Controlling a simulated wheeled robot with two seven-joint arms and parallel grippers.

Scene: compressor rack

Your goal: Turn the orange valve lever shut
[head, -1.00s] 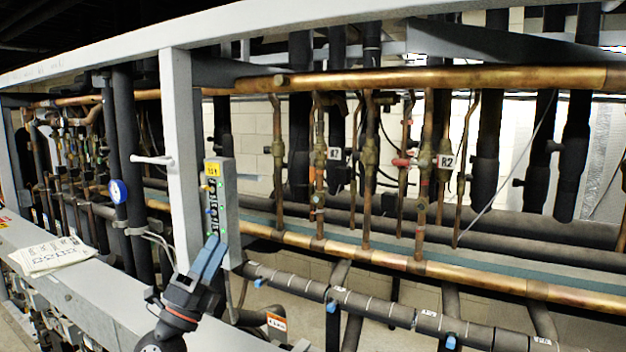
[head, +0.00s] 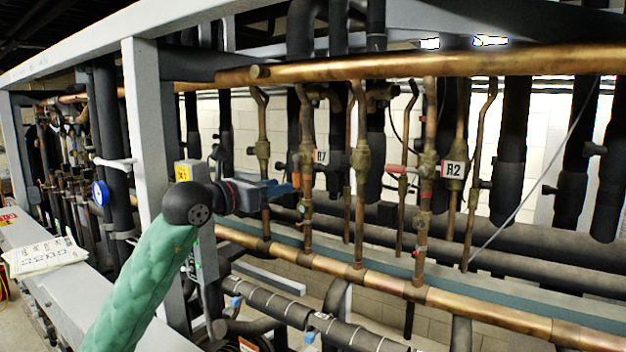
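My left gripper (head: 284,188) reaches in from the left with its blue fingers pointing right, toward the vertical copper pipes. The fingers show edge-on, so I cannot tell whether they are open or shut. A small orange piece, apparently the orange valve lever (head: 296,176), stands upright beside a copper pipe just past the fingertips. I cannot tell whether the fingers touch it. A red valve handle (head: 397,170) sits on another pipe farther right, clear of the gripper. My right gripper is not in view.
A thick copper header pipe (head: 420,68) runs above and another copper pipe (head: 390,286) runs below. A grey frame post (head: 143,120) and a control box with a yellow label (head: 183,173) stand close to my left arm. Papers (head: 45,256) lie on the ledge at left.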

